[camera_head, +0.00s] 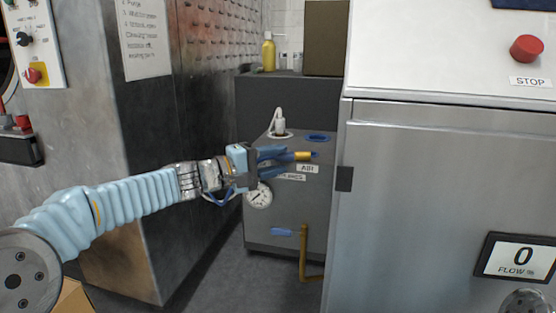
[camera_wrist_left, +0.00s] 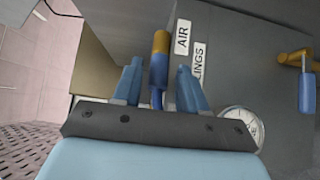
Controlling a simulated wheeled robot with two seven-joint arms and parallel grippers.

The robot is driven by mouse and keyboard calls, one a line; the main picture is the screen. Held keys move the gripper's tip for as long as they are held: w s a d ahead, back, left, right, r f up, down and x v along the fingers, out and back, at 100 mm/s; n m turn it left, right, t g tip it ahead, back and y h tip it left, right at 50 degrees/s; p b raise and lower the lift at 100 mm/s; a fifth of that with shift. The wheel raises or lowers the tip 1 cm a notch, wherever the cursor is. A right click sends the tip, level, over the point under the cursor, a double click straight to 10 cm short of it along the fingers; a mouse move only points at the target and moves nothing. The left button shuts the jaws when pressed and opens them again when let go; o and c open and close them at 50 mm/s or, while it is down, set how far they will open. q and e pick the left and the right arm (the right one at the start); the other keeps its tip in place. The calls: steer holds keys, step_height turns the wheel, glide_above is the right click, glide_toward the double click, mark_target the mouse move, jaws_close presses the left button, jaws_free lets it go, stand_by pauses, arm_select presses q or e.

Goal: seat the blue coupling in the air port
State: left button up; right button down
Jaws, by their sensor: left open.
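My left gripper (camera_head: 284,156) is open, with its two blue fingers pointing at the upper front of a grey cabinet, near the AIR label (camera_head: 308,169). In the left wrist view, the blue coupling (camera_wrist_left: 158,72) stands between the fingers (camera_wrist_left: 159,80), with visible gaps on both sides. It lines up with a brass piece (camera_wrist_left: 161,43) beside the AIR label. The brass piece (camera_head: 302,156) also shows past the fingertips in the head view. The fingers partly hide the coupling there. I cannot tell how deeply coupling and brass meet. My right gripper is not in view.
A pressure gauge (camera_head: 258,195) sits below the gripper. A brass pipe (camera_head: 304,255) with a blue handle (camera_head: 282,231) is lower on the cabinet. A large steel machine (camera_head: 440,200) stands close on the right, and a dark metal wall (camera_head: 180,110) on the left.

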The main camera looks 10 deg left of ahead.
arm_select(q)
steer(key=shift+c, duration=0.3)
jaws_close()
step_height(320, 180, up, 2)
steer(key=shift+r+p, duration=0.25)
steer(key=shift+p, duration=0.55)
steer(key=s+a+r, duration=0.5)
steer(key=s+a, duration=0.4)
steer(key=a, duration=0.1)
steer(key=shift+s+a, duration=0.15)
steer(key=shift+s, duration=0.15)
